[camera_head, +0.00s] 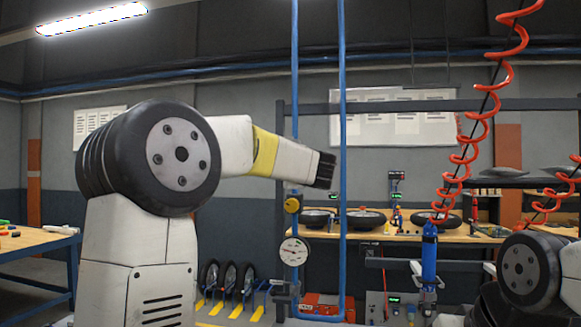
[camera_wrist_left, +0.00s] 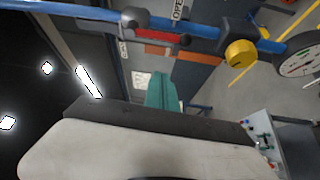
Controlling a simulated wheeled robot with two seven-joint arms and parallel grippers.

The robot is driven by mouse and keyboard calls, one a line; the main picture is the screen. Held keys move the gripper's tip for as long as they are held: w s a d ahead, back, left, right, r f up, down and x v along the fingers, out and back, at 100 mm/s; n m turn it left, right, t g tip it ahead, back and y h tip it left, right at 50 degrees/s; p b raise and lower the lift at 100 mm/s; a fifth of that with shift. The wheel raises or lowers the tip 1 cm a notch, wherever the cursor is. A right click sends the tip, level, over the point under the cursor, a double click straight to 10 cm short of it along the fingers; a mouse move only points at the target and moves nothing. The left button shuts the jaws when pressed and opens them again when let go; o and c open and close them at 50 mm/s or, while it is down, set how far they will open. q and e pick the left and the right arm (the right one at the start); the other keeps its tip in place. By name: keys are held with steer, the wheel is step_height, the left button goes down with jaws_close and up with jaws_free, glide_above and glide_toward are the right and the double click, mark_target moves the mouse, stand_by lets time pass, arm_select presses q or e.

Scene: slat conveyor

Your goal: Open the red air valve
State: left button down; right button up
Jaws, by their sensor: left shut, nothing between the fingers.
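The red valve handle (camera_wrist_left: 160,38) shows in the left wrist view, just below the blue pipe (camera_wrist_left: 85,14) and roughly along it. A dark valve body (camera_wrist_left: 135,19) sits at its left end. A white label reading OPEN (camera_wrist_left: 178,10) is above the pipe. My left gripper (camera_head: 326,171) is at the pipe in the head view, where my arm hides the handle. In the wrist view its teal fingers (camera_wrist_left: 160,92) are shut and empty, below the handle with a gap in the picture. My right gripper is out of view.
A yellow knob (camera_head: 292,205) and a round gauge (camera_head: 294,251) sit lower on the piping. Red coiled hoses (camera_head: 462,160) hang at the right. A bench (camera_head: 455,238) with tyres stands behind the pipes. A blue-legged table (camera_head: 30,243) is at the left.

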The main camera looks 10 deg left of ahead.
arm_select(q)
steer(key=shift+v, duration=1.7)
steer(key=shift+r, duration=0.1)
steer(key=s+d+f+m+g+h, duration=0.1)
steer(key=s+d+f+m+h, duration=0.35)
steer(key=s+m+h, duration=0.35)
steer(key=s+d+f+m+h, duration=0.3)
steer(key=s+f+m+h, duration=0.25)
steer(key=m, duration=0.45)
steer(key=s+a+f+m+g+y, duration=0.1)
steer(key=s+a+f+m+g, duration=0.1)
steer(key=s+f, duration=0.8)
steer(key=s+a+f+m+g+y, duration=0.1)
steer(key=s+a+f+m+g, duration=0.2)
steer(key=s+f+g, duration=0.4)
steer(key=s+a+f, duration=0.1)
steer(key=s+f, duration=0.2)
steer(key=s, duration=0.1)
steer(key=shift+f+y, duration=0.35)
steer(key=shift+f, duration=0.05)
